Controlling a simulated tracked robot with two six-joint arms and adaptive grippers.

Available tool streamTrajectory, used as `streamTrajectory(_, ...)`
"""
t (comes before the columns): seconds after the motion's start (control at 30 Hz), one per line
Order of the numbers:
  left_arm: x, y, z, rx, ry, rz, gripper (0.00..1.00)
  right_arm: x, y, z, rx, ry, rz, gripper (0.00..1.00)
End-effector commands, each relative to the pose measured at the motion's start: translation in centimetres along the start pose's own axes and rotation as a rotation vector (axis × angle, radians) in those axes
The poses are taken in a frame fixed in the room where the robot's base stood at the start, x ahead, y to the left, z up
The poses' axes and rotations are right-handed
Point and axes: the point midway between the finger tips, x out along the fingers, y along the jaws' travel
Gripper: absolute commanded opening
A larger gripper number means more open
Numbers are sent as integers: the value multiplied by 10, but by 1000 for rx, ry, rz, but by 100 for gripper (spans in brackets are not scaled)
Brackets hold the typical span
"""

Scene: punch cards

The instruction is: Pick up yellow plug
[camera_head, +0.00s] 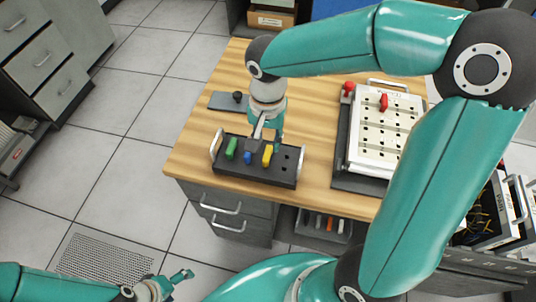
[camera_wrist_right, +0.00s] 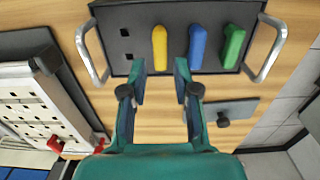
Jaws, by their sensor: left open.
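The yellow plug (camera_head: 267,156) stands in a black holder (camera_head: 229,174) with two handles, near the table's front edge. A blue plug (camera_head: 247,158) and a green plug (camera_head: 231,148) stand beside it. My right gripper (camera_head: 267,139) is open and points down over the holder at the yellow plug. In the right wrist view, the yellow plug (camera_wrist_right: 159,45) shows between the open fingertips of the right gripper (camera_wrist_right: 160,66), with gaps on both sides. I cannot tell whether the tips are down around it. My left gripper (camera_head: 184,277) is open and empty, low over the floor.
A white panel (camera_head: 385,157) with rows of holes and red plugs (camera_head: 383,102) lies at the table's right. A grey plate (camera_head: 222,101) with a black knob is behind the holder. Bare wood (camera_head: 318,118) lies between holder and panel.

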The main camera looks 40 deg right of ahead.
Motion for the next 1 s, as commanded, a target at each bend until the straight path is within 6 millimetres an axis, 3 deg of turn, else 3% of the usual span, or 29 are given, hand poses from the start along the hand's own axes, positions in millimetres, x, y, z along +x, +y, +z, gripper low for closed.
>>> streamTrajectory(0.17, -1, 0, 0, 0, 0, 0, 83, 11, 0, 0, -1, -1, 2, 30)
streamTrajectory(0.5, -2, 1, 0, 0, 0, 0, 83, 53, 0, 2, 0, -1, 1, 30)
streamTrajectory(0.77, -2, 1, 0, 0, 0, 0, 83, 55, 0, 1, 0, 0, 0, 30)
streamTrajectory(0.93, -2, 1, 0, 0, 0, 0, 83, 54, 0, 1, 0, 0, -1, 2)
streamTrajectory(1.0, -2, 1, 0, 0, 0, 0, 83, 54, 0, 1, 0, 0, -1, 0)
